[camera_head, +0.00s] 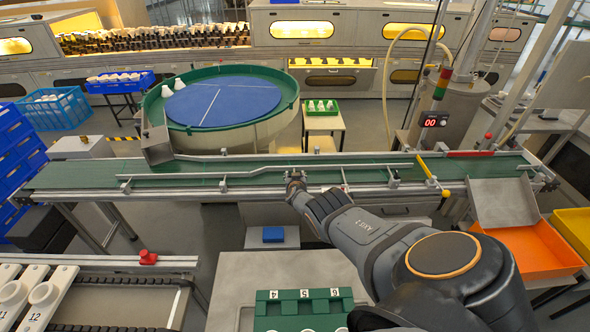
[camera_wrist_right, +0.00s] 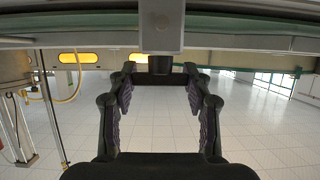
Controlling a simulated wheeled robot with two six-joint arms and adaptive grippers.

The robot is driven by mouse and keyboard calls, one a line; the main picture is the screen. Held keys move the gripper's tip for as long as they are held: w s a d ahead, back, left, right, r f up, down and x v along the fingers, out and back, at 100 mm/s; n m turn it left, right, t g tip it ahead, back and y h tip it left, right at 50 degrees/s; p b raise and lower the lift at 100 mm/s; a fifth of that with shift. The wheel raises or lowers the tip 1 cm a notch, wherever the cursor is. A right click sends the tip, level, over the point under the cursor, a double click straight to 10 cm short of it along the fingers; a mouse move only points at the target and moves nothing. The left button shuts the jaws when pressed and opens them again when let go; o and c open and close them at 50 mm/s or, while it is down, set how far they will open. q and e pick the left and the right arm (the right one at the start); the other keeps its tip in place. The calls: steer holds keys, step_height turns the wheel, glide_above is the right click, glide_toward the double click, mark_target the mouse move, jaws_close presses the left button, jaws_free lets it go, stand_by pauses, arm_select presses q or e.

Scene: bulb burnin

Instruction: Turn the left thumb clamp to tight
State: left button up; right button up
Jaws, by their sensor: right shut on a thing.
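My right gripper (camera_head: 297,184) reaches the front side of the green conveyor at the guide rail. In the right wrist view my right gripper (camera_wrist_right: 161,70) has its fingertips on either side of a dark clamp knob (camera_wrist_right: 161,64), shut on it. The knob sits under a grey clamp block (camera_wrist_right: 161,25) on the conveyor's edge. In the head view this clamp is mostly hidden by the gripper. Other rail brackets stand to the left (camera_head: 222,184) and to the right (camera_head: 392,178). How tight the knob is cannot be told. My left gripper is not in view.
The green conveyor belt (camera_head: 80,178) runs across the view, with a guide rail (camera_head: 270,172) along it. A round blue-topped table (camera_head: 222,103) stands behind. A yellow bar (camera_head: 428,170) crosses the belt at right. An orange bin (camera_head: 530,248) and a numbered green tray (camera_head: 304,306) are nearer.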

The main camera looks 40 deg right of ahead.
stand_by(0.5)
steer(key=o, duration=1.2)
steer(key=shift+a, duration=0.1)
